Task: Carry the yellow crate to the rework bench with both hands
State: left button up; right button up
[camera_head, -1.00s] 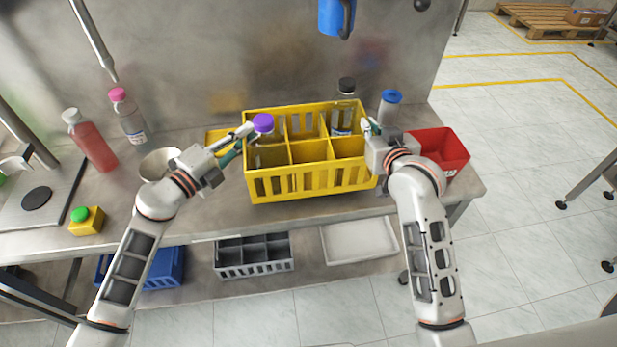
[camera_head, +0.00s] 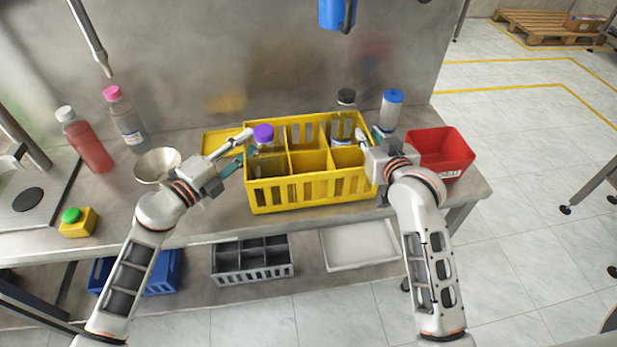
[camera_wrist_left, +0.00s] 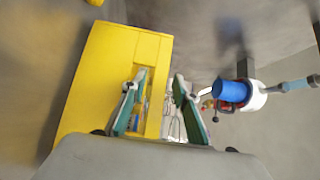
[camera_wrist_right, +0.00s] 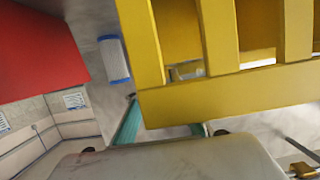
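The yellow crate (camera_head: 312,191) has several compartments. It is over the steel table, near the front edge; I cannot tell whether it touches the table. A purple-capped bottle (camera_head: 264,134) and a black-capped bottle (camera_head: 346,98) stand in it. My left gripper (camera_head: 243,146) is at its left end; in the left wrist view yellow wall (camera_wrist_left: 110,75) shows at the fingers. My right gripper (camera_head: 368,139) is at its right end; the right wrist view shows the rim (camera_wrist_right: 230,98) covering much of one finger. I cannot identify the rework bench.
A red bin (camera_head: 440,150) and a blue-capped bottle (camera_head: 391,112) stand close to the crate's right. A funnel (camera_head: 157,166), bottles and a green button (camera_head: 72,216) are on the left. A lower shelf holds a grey crate (camera_head: 252,271).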

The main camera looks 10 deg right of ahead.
pick_arm(q)
jog(key=o, duration=0.8)
jog(key=shift+f, duration=0.15)
jog(key=shift+s+f, duration=0.15)
jog(key=shift+f, duration=0.1)
jog(key=v, duration=0.5)
jog(key=r+v, duration=0.1)
jog(key=v, duration=0.1)
jog(key=shift+s+a, duration=0.2)
jog(key=shift+a, duration=0.15)
